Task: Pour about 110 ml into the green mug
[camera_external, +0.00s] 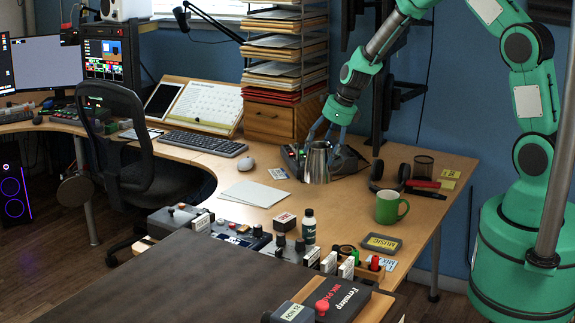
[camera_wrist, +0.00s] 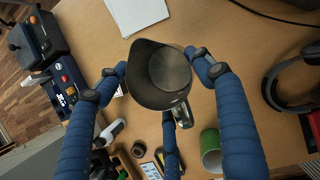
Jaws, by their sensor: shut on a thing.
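A metal pitcher (camera_external: 317,166) stands upright at the back middle of the desk, and I cannot tell if its base touches the desk top. My gripper (camera_external: 330,148) is shut on it, with blue fingers around its body. In the wrist view the pitcher (camera_wrist: 161,90) shows from above between the fingers, its spout to the upper left and its handle to the lower right. I cannot clearly tell the liquid level inside. The green mug (camera_external: 390,208) stands upright on the desk to the right and nearer the camera, apart from the pitcher. It also shows in the wrist view (camera_wrist: 210,151).
White paper (camera_external: 254,194) lies left of the pitcher. Headphones (camera_external: 389,177) and a mesh cup (camera_external: 423,167) are behind the mug. A dark bottle (camera_external: 308,227), a labelled tin (camera_external: 381,244) and small items line the front edge. The desk between pitcher and mug is mostly clear.

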